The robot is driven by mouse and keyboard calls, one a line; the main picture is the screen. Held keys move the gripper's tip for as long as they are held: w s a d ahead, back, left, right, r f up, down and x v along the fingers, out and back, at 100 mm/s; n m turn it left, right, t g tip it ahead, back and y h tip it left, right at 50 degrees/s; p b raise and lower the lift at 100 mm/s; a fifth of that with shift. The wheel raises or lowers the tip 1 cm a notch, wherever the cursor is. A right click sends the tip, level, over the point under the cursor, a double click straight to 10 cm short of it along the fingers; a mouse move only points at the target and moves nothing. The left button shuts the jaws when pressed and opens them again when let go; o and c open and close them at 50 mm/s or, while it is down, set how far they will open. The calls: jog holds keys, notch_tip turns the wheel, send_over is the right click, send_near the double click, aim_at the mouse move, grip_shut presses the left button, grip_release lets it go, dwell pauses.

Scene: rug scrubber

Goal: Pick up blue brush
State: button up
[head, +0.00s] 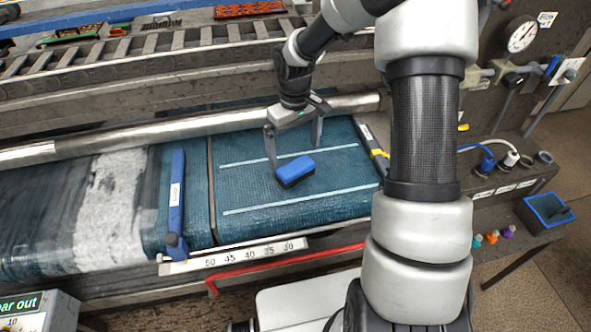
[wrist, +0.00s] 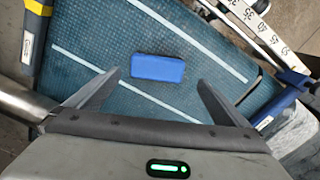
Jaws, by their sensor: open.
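The blue brush (head: 295,170) is a small block with a blue top and darker sides. It lies on the teal belt (head: 250,190) between two pale lines. In the wrist view the brush (wrist: 157,69) is seen from above, past the fingertips and roughly midway between them. My gripper (head: 294,150) is open and empty, pointing down over the belt with its fingers spread. In the wrist view my gripper (wrist: 160,90) shows both fingers, apart from the brush. The brush's underside is hidden.
A blue bar (head: 176,200) lies across the belt to the left. A numbered ruler (head: 235,256) and red rail (head: 290,258) run along the front edge. A metal roller (head: 190,128) runs behind. A blue tray (head: 548,209) stands far right. The belt around the brush is clear.

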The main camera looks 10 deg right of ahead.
aim_at(296, 166)
jog(key=f, duration=0.8)
jog(key=shift+w+d+f+p, duration=0.15)
jog(key=shift+w+f+p, duration=0.05)
jog(key=shift+w+p, duration=0.1)
jog(key=shift+r, duration=0.1)
jog(key=c, duration=1)
